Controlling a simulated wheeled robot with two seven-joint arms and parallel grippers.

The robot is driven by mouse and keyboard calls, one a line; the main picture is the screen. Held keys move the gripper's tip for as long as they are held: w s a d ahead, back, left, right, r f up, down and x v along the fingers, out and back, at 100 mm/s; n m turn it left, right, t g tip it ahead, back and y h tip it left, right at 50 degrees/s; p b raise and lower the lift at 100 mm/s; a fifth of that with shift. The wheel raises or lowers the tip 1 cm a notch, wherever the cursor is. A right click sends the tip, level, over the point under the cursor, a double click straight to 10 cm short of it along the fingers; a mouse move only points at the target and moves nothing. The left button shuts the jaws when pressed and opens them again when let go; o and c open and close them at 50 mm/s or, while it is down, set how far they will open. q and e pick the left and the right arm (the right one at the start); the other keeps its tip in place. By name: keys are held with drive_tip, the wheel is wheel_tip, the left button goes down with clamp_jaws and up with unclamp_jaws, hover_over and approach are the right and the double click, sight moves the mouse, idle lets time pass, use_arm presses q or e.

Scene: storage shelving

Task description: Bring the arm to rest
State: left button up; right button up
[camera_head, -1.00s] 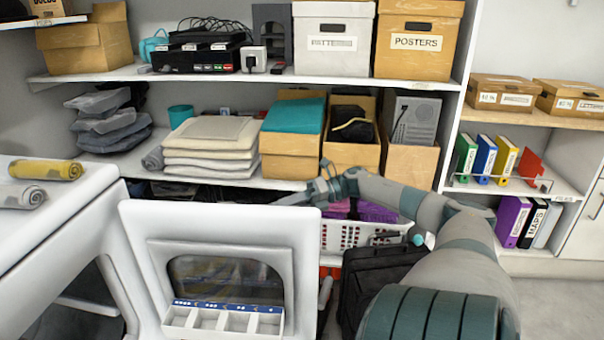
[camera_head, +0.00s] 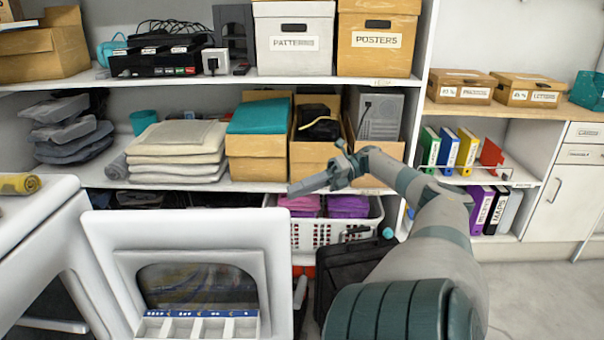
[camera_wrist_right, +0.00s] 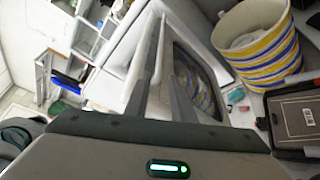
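My right arm reaches up from the bottom right of the head view. Its gripper (camera_head: 303,186) points left, in front of the shelf edge and above the white basket. In the right wrist view two dark fingers (camera_wrist_right: 160,62) run up the picture and draw close together toward their tips. My left gripper is not in view.
An open white appliance door (camera_head: 190,235) stands left of my arm. Behind are shelves with folded cloths (camera_head: 175,165), boxes (camera_head: 258,158) and a white basket (camera_head: 350,235). A black case (camera_head: 340,270) stands below. Open floor (camera_head: 545,290) lies at right. A striped basket (camera_wrist_right: 260,55) shows in the wrist view.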

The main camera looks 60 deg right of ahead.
drive_tip(key=shift+s+d+r, duration=0.1)
drive_tip(key=shift+s+d, duration=0.25)
idle(0.5)
